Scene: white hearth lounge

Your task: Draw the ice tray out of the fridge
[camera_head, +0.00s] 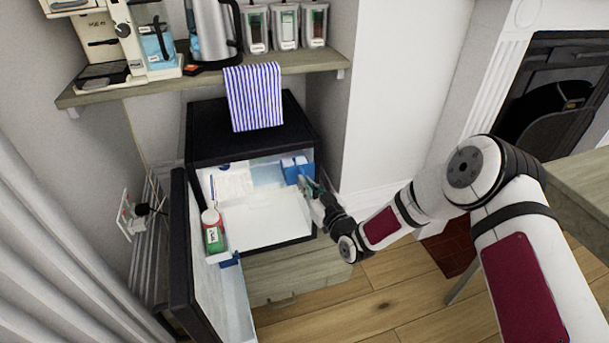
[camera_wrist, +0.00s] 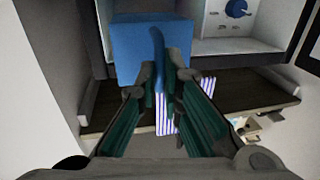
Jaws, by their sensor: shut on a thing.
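The small black fridge (camera_head: 200,133) stands open under a shelf, its door (camera_head: 182,240) swung out to the left. The blue ice tray (camera_head: 293,166) sits high on the right side of the fridge's pale interior. It shows as a blue block in the wrist view (camera_wrist: 140,48), with a narrow blue tab towards me. My gripper (camera_head: 306,184) is at the fridge's right front edge. In the wrist view my gripper (camera_wrist: 163,78) has its fingers closed around the blue tab. The tray's far side is hidden.
A striped towel (camera_head: 254,97) hangs from the shelf (camera_head: 190,82) over the fridge's top. A white wall (camera_head: 385,90) is close on the right. Wooden floor (camera_head: 375,305) in front is clear.

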